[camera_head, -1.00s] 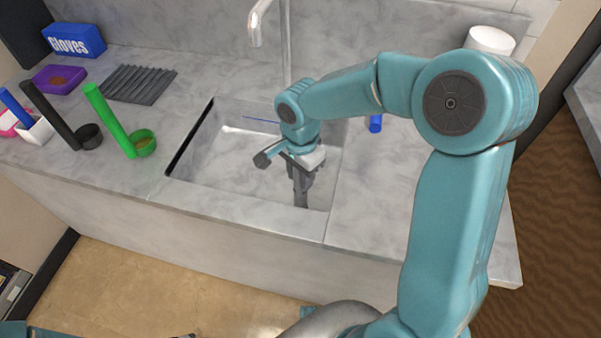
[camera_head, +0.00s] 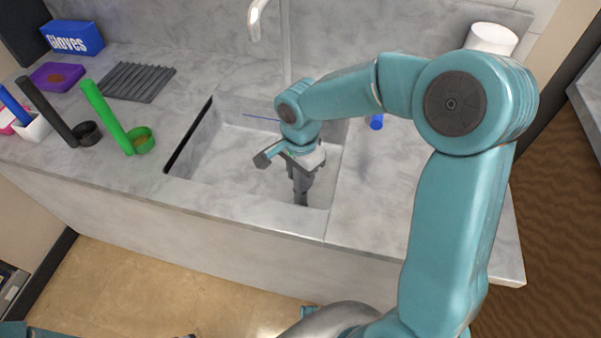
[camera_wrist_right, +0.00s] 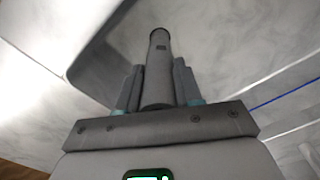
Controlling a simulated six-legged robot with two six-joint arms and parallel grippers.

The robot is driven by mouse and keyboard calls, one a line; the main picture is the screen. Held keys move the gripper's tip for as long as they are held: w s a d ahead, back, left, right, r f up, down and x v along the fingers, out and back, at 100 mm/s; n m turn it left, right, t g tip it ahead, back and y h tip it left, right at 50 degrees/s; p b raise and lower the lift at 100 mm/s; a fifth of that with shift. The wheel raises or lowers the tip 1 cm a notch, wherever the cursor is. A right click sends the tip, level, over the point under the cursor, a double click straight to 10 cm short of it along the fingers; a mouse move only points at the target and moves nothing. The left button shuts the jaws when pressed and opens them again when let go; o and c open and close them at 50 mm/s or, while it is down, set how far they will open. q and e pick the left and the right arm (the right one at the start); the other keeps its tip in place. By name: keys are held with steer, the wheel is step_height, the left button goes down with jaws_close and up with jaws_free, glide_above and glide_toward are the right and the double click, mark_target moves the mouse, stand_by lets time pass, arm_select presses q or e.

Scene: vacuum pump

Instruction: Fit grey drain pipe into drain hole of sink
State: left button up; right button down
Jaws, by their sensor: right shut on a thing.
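The marble sink (camera_head: 225,150) is set into the counter in the middle of the head view. My right gripper (camera_head: 303,188) points down inside the sink, near its front right corner. In the right wrist view my right gripper (camera_wrist_right: 158,88) is shut on the grey drain pipe (camera_wrist_right: 158,65), whose far end has a dark rim. The pipe points away from the gripper toward the pale sink surface. The drain hole is not visible, so I cannot tell whether the pipe end is in it. My left gripper is not in view.
A faucet (camera_head: 285,60) stands behind the sink. A white cylinder (camera_head: 492,40) stands back right.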

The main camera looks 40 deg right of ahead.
steer(key=shift+f, duration=0.2)
steer(key=c, duration=0.7)
jaws_free()
step_height(320, 180, up, 16)
steer(key=shift+r+p, duration=0.2)
steer(key=shift+p, duration=1)
